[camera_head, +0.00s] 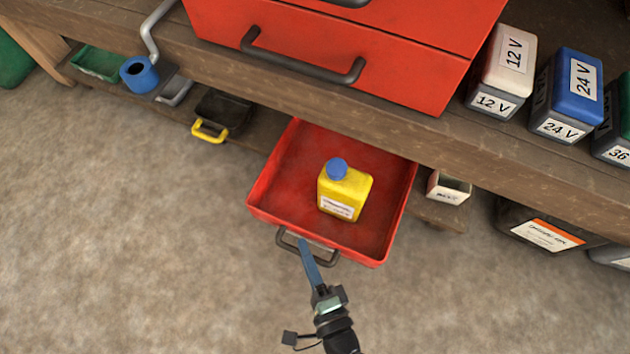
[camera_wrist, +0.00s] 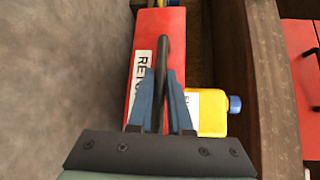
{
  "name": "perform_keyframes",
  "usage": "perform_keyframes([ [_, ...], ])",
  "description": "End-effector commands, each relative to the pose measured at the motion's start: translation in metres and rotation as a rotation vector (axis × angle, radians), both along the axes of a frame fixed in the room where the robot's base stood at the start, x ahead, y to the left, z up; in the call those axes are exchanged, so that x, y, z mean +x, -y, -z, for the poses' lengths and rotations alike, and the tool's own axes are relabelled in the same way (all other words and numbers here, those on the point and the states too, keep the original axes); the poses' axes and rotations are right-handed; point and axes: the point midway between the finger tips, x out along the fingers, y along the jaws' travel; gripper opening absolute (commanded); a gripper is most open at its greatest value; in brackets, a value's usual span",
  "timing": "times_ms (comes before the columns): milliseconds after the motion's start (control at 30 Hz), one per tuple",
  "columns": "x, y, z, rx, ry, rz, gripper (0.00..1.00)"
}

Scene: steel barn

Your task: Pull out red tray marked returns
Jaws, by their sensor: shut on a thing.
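The red tray (camera_head: 285,208) is slid out from under the wooden bench, its front part over the floor. In the wrist view its red front (camera_wrist: 147,32) carries a white label (camera_wrist: 138,78), partly hidden, with "RET" readable. A dark bar handle (camera_head: 330,254) is on the front; it also shows in the wrist view (camera_wrist: 162,45). My gripper (camera_head: 303,243) is shut on this handle, with blue fingers on either side of it in the wrist view (camera_wrist: 161,88). A yellow bottle with a blue cap (camera_head: 345,190) stands upright inside the tray.
The bench (camera_head: 420,133) overhangs the tray's rear. A red drawer cabinet (camera_head: 320,45) and battery-like blocks, 12 V (camera_head: 503,75) and 24 V (camera_head: 567,95), stand on it. The floor in front is clear.

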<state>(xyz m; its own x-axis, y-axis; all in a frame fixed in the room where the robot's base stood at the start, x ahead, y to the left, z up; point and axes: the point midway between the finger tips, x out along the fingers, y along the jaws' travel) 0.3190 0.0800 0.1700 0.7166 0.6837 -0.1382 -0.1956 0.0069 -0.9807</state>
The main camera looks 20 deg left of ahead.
Motion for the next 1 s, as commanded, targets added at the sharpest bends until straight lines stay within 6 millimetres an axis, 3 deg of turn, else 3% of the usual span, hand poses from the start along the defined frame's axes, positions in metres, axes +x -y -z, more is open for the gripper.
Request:
perform_keyframes([
  [200,-0.034,0.0,-0.002,0.001,-0.001,0.004,0.0],
  [400,-0.053,0.0,-0.001,0.0,0.001,0.004,0.0],
  [1000,-0.064,0.0,-0.001,-0.001,0.003,0.005,0.0],
])
